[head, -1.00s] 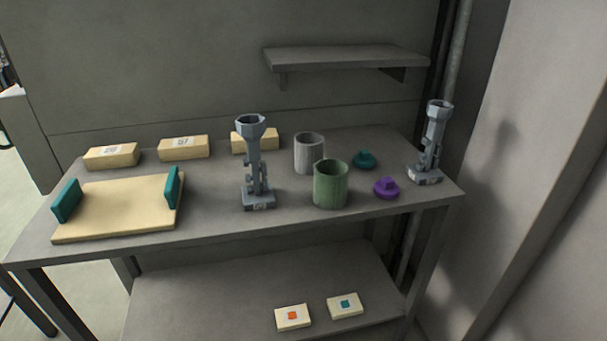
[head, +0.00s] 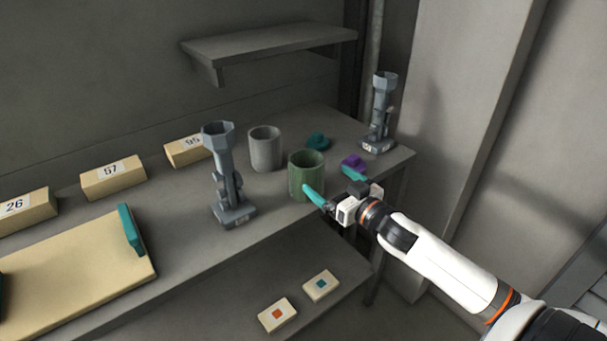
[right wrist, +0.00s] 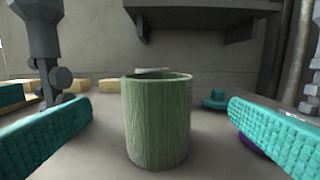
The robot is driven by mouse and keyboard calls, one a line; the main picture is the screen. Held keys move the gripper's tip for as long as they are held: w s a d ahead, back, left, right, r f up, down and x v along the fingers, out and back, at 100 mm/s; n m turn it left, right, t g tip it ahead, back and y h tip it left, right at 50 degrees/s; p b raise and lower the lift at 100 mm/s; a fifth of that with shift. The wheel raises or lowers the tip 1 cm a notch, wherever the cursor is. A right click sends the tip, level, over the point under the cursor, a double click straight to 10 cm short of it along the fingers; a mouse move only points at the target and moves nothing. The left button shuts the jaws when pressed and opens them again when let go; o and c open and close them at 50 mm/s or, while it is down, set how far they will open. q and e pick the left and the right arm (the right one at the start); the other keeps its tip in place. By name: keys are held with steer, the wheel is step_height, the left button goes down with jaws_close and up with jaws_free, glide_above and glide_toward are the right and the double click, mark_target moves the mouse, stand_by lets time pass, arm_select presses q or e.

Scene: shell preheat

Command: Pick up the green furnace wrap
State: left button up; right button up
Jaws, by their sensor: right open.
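The green furnace wrap (head: 305,178) is an open-topped green cylinder standing upright near the front edge of the table. My right gripper (head: 334,184) is open in front of it, with its teal fingers pointing toward it. In the right wrist view the wrap (right wrist: 158,125) stands upright in the middle, between the two spread fingers (right wrist: 160,135), with a gap on each side. The fingers do not touch it in that view. My left gripper is not in view.
A grey cylinder (head: 265,150) stands behind the wrap. A grey burner-like stand (head: 228,185) is to its left, another (head: 380,115) at the back right. A teal knobbed piece (head: 318,142) and a purple one (head: 352,161) lie right of it. A shelf (head: 270,42) overhangs the back.

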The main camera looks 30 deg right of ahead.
mark_target(319, 174)
steer(key=w, duration=0.3)
steer(key=shift+w+a, duration=0.3)
steer(key=shift+w+p, duration=0.3)
steer(key=shift+w, duration=0.35)
steer(key=w, duration=0.3)
steer(key=w+p, duration=0.1)
steer(key=shift+w+a+f, duration=0.15)
steer(key=shift+a+f, duration=0.1)
steer(key=shift+f, duration=0.15)
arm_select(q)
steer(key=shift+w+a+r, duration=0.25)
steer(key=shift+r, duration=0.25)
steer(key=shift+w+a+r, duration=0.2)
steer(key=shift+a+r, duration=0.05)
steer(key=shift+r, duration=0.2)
arm_select(e)
steer(key=c, duration=1)
